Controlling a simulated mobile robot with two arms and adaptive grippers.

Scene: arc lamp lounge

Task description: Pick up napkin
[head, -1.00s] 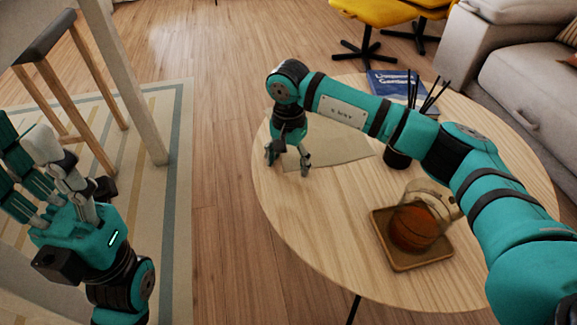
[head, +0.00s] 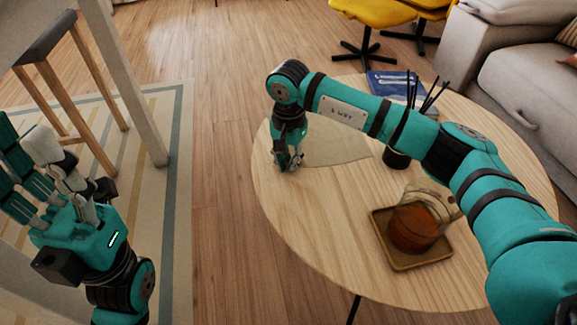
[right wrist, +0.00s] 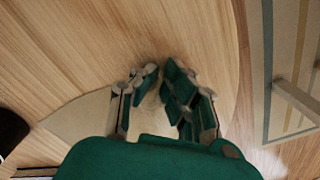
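The beige napkin (head: 338,150) lies on the round wooden table (head: 320,230), at its far left part. My right gripper (head: 289,164) is low at the napkin's left end, with its fingers drawn together. The napkin narrows toward these fingers and appears pinched there; the exact contact is hidden. In the right wrist view, the napkin (right wrist: 80,120) runs from the left to the left finger of the right gripper (right wrist: 156,84). My left gripper (head: 45,180) is open and empty, away from the table at the left.
A square wooden tray (head: 395,264) with a glass pot of reddish-brown liquid (head: 413,230) stands nearer on the table. The table's near left part is clear.

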